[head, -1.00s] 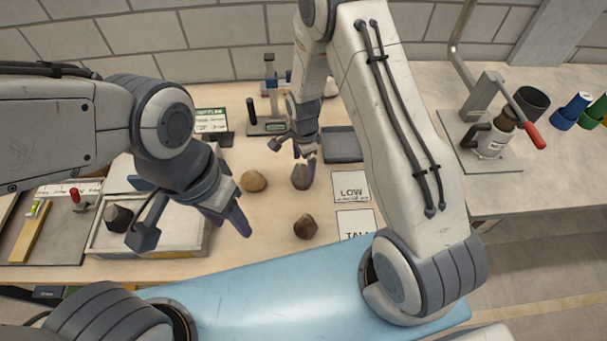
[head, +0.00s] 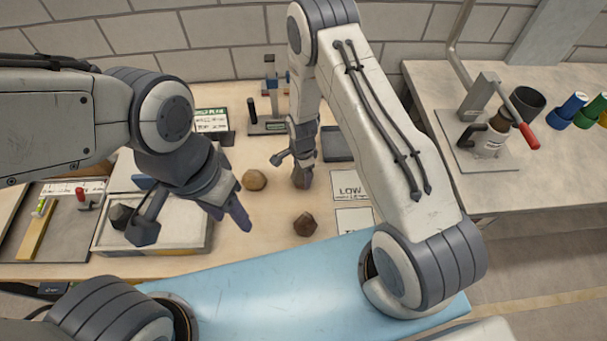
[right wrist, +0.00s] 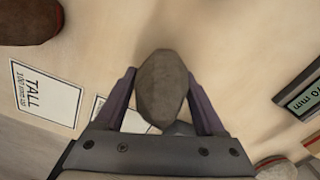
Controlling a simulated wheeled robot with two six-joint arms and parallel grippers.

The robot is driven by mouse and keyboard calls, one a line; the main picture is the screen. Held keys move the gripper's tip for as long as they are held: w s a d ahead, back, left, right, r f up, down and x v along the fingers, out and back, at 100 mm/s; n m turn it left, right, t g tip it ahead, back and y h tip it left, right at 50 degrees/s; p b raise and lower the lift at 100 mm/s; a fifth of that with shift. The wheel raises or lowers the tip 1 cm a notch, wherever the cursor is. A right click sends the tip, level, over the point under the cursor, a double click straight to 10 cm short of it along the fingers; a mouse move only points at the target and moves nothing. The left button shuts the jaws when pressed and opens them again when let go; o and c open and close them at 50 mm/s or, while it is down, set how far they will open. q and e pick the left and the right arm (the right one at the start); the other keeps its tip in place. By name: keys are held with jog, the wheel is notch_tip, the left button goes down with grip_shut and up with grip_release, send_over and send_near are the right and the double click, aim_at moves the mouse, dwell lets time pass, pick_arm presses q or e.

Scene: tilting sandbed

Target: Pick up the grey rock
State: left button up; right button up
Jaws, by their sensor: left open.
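The grey rock (head: 301,181) stands on the table, mostly covered by my right gripper (head: 301,176) in the head view. In the right wrist view the grey rock (right wrist: 162,86) sits between the two purple fingers of my right gripper (right wrist: 162,90), one on each side. The fingertips are very close to its sides; I cannot tell whether they touch. My left gripper (head: 233,216) is open and empty, above the table to the left of the rocks.
A tan rock (head: 254,180) lies left of the grey rock and a brown rock (head: 305,224) lies nearer me. LOW (head: 347,190) and TALL (head: 354,220) cards lie to the right.

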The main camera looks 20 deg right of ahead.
grip_shut()
jog(key=shift+r, duration=0.15)
